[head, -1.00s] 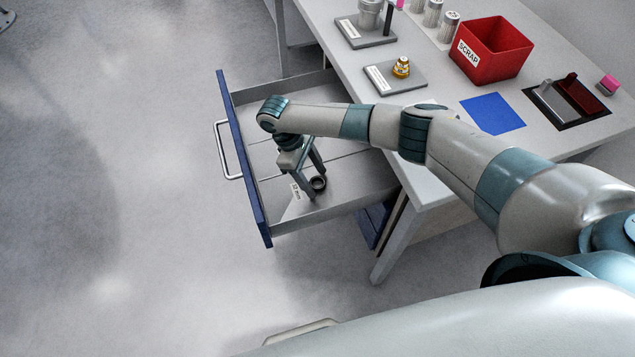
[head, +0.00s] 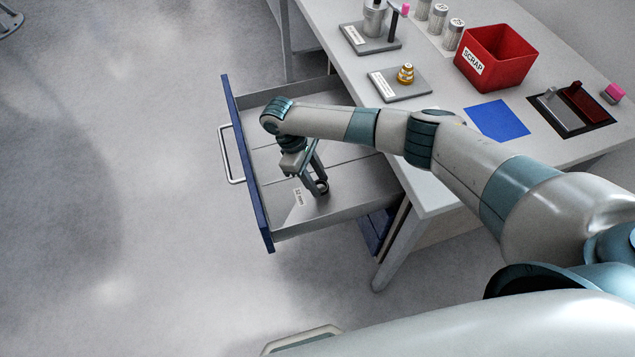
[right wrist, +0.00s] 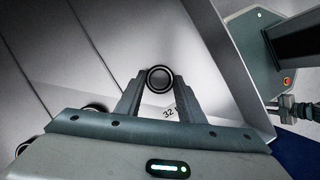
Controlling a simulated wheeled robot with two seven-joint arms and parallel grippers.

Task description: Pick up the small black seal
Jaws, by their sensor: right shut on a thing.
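The small black seal (right wrist: 159,78) is a dark ring between the two fingertips of my right gripper (right wrist: 158,84) in the right wrist view. My right gripper (head: 321,188) is shut on it, down inside the open drawer (head: 272,205). In the head view the seal (head: 324,183) is partly hidden by the fingers. Two more dark rings, the left one (right wrist: 25,146) and the nearer one (right wrist: 95,106), show partly behind the gripper body in the right wrist view. A label reading 32 (head: 298,197) lies on the drawer floor. My left gripper is not in view.
The drawer has low walls, dividers and a blue front with a handle (head: 230,153). On the bench (head: 436,125) are a red scrap bin (head: 508,70), a blue mat (head: 497,120), a grey plate (head: 417,88) with a brass part (head: 405,74), and several metal cans.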

